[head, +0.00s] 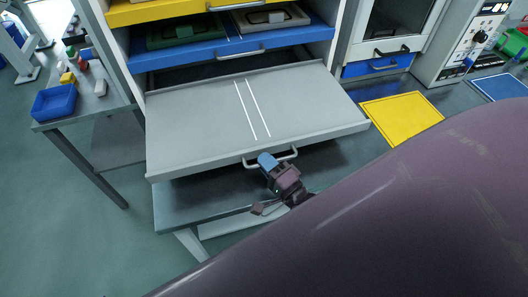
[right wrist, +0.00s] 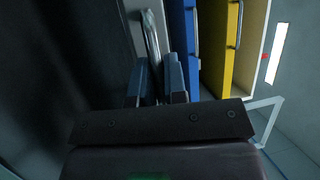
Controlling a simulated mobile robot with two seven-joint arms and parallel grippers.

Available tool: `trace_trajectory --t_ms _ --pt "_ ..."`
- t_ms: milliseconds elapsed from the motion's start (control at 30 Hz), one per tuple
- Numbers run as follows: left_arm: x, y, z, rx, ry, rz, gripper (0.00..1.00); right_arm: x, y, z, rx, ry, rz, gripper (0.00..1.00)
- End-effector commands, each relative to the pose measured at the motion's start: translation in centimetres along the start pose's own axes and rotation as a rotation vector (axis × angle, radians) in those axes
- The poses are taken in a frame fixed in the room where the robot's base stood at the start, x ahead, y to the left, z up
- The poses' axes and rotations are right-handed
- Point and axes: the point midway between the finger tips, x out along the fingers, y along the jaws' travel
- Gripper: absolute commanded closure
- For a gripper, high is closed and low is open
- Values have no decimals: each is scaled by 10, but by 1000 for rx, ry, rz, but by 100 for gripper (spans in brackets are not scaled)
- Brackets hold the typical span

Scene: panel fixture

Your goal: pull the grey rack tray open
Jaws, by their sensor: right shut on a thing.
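The grey rack tray (head: 210,115) is slid far out of the rack in the head view. It is bare apart from two white lines across its top. Its metal handle (head: 289,155) is on the front edge. My right gripper (head: 268,161) is at that handle, shut on it. In the right wrist view the two blue-grey fingers of my right gripper (right wrist: 157,85) stand close around the handle bar (right wrist: 150,40). My left gripper is not in view.
Above the grey tray are a blue tray (head: 180,57) and a yellow tray (head: 150,12). A side table with a blue bin (head: 54,103) stands at the left. A yellow mat (head: 402,115) lies on the bench at the right. My own large purple arm link covers the lower right.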

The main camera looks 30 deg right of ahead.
Motion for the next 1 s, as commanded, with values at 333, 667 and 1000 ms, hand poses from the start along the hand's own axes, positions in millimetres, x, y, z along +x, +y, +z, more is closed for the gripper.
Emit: trace_trajectory --t_ms 333,667,1000 --pt "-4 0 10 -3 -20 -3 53 0 1 0 -1 -1 1 75" --pt "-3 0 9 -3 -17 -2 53 0 0 0 -1 0 0 63" --pt "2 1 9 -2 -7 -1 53 -38 2 0 -1 -1 3 63"
